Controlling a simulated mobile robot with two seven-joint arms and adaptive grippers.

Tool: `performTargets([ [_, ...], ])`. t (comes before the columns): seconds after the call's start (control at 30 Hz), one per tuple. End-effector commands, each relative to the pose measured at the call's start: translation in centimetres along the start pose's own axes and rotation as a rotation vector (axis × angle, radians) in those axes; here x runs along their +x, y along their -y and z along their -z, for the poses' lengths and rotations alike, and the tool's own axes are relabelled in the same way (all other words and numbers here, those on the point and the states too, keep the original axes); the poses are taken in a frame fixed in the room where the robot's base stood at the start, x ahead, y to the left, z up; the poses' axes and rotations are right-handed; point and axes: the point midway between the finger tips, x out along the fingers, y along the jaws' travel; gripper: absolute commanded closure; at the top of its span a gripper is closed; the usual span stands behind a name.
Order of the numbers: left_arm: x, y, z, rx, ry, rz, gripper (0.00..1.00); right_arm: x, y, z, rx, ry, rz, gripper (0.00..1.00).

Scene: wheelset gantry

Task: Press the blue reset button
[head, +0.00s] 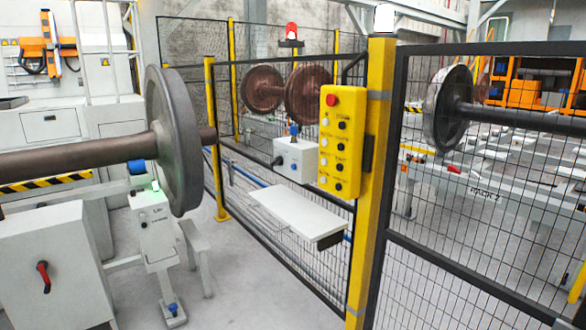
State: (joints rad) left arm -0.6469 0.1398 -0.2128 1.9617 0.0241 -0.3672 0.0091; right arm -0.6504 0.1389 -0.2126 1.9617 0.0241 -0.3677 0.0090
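No button in the head view can be surely told as the reset button. A small blue knob (294,130) stands on top of a white box (296,160) on the fence, left of the yellow control panel. Another blue cap (137,167) is by the green light at the top of a white post box (153,225) under the left wheelset. A small blue part (173,309) sits at that post's foot. The yellow panel (341,140) carries a red mushroom button (331,99) and several white and black buttons, no blue one visible. Neither of my grippers shows.
A large wheelset (175,140) with a long axle fills the left. A white shelf (298,214) juts from the mesh fence below the white box. A yellow post (372,180) and black-framed mesh stand at right. Grey floor (250,280) is open in front.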

Motion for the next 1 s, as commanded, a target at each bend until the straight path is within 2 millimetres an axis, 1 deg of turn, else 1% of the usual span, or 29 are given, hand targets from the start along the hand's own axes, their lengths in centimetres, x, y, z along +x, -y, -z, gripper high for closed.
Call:
performTargets([
  [0.2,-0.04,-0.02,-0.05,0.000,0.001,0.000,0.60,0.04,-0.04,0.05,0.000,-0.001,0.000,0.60],
  [0.23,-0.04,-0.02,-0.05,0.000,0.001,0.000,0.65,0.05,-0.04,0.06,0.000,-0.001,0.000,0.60],
  [0.27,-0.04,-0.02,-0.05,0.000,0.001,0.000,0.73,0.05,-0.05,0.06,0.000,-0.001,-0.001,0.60],
  [0.3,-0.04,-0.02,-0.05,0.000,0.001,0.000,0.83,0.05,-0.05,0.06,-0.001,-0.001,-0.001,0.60],
  [0.37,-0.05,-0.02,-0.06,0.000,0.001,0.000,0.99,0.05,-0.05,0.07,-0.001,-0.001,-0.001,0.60],
  [1.0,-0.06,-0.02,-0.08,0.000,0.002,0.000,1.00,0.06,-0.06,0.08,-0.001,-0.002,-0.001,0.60],
])
